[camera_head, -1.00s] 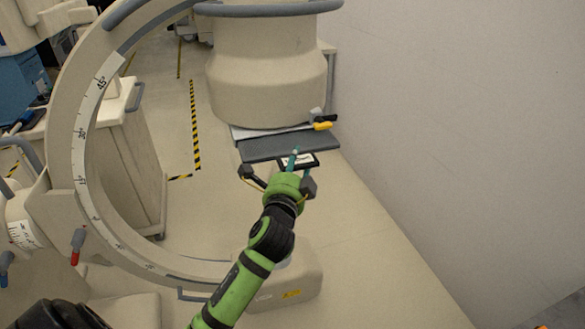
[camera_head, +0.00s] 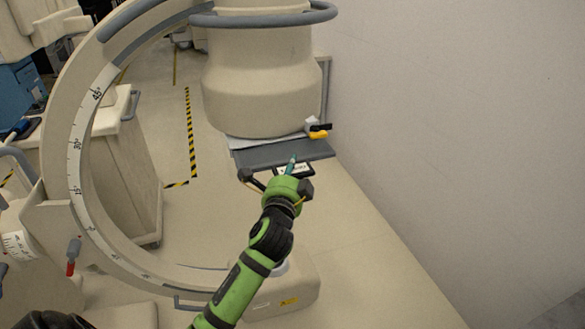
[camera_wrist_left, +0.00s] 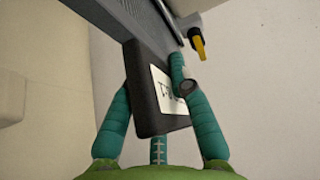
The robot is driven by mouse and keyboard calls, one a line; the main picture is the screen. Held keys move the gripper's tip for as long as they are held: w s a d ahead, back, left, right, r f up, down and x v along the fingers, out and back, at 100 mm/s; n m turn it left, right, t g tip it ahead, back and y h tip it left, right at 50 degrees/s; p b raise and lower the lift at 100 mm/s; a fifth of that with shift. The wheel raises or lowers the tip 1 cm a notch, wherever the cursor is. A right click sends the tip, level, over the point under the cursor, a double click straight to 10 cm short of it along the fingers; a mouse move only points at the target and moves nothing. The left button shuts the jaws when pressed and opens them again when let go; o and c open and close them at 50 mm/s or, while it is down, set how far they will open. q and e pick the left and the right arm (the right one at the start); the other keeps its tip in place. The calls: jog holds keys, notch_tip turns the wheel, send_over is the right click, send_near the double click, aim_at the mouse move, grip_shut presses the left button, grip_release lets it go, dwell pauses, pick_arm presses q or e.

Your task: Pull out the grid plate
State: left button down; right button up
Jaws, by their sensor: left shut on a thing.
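The grid plate (camera_head: 265,156) is a flat dark grey plate jutting out from under the large beige round housing. Its black front handle, with a white label (camera_head: 292,169), is at the near edge. My left gripper (camera_head: 287,179) is shut on this handle. In the left wrist view, its teal fingers (camera_wrist_left: 150,115) lie on both sides of the black handle block (camera_wrist_left: 148,90), and the grey plate (camera_wrist_left: 140,18) runs up behind it. The fingers cover part of the label. My right gripper is in no view.
The beige round housing (camera_head: 262,95) stands above the plate. A yellow lever (camera_head: 318,135) sits at its right edge, by the plate. A large C-shaped arm (camera_head: 85,150) curves at the left. A plain wall (camera_head: 440,130) closes the right side.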

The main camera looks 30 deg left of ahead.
pick_arm(q)
jog(key=shift+d, duration=0.1)
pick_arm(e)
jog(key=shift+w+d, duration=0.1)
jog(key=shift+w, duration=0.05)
pick_arm(q)
jog(key=shift+s+d, duration=0.15)
jog(key=shift+d, duration=0.05)
jog(key=shift+s+d, duration=0.15)
jog(key=shift+d, duration=0.05)
jog(key=s+d, duration=0.5)
jog(key=shift+d+p, duration=0.3)
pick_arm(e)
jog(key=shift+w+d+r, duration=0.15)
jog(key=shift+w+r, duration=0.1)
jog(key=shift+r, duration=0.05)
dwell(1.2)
pick_arm(q)
jog(key=shift+s+d, duration=0.15)
jog(key=shift+d, duration=0.1)
jog(key=s+d+b, duration=0.1)
jog(key=s+d, duration=0.3)
jog(key=d, duration=0.1)
jog(key=shift+s+d, duration=0.15)
jog(key=shift+s, duration=0.1)
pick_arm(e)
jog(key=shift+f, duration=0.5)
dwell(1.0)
pick_arm(q)
jog(key=shift+s+d, duration=0.15)
